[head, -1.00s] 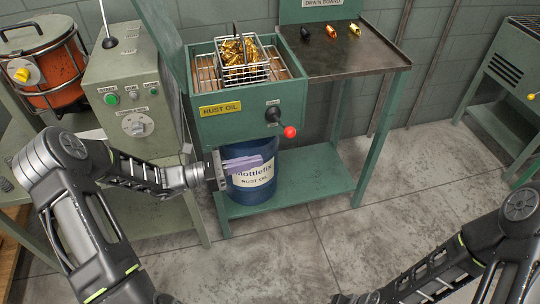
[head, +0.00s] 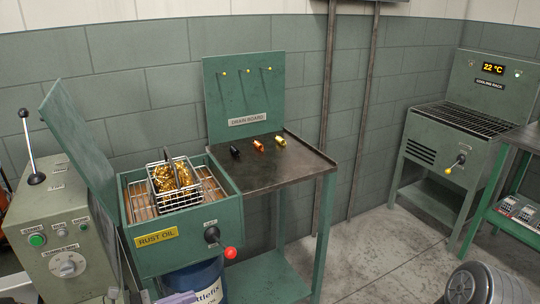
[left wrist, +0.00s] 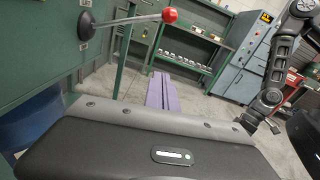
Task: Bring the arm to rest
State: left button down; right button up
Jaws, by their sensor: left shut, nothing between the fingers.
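My left gripper (head: 180,298) shows only its purple fingertips at the bottom edge of the head view. They are low in front of the rust oil station (head: 190,238) and beside the blue drum (head: 208,284). In the left wrist view the purple fingers (left wrist: 162,92) are together, with nothing between them. Part of my right arm (head: 485,286) shows at the lower right of the head view. A link of it also shows at the right in the left wrist view (left wrist: 284,62). I cannot make out the right gripper's fingers.
The station's red-knobbed lever (head: 231,253) sticks out near the left gripper. A wire basket (head: 176,184) with gold springs sits in the oil tank. Black, copper and gold pieces (head: 258,146) lie on the drain table (head: 270,170). A cooling rack (head: 452,140) stands right; floor between is clear.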

pick_arm(q)
jog(key=s+d+f+m+g+y+p, duration=0.1)
jog(key=s+d+f+m+g+y, duration=0.1)
jog(key=s+f+m+g+y, duration=0.45)
jog(key=s+d+f+m+g+y+p, duration=0.1)
jog(key=s+d+f+m+g, duration=0.15)
jog(key=s+f, duration=0.8)
jog(key=s+d+m+y+p, duration=0.1)
jog(key=s+d+m+p, duration=0.2)
jog(key=d+m, duration=0.3)
jog(key=s+d+r+m+y+p, duration=0.1)
jog(key=s+d+m+y+p, duration=0.1)
jog(key=d+m, duration=0.5)
jog(key=shift+s+d+m+p, duration=0.2)
jog(key=shift+s+m+p, duration=0.5)
jog(key=shift+m, duration=0.3)
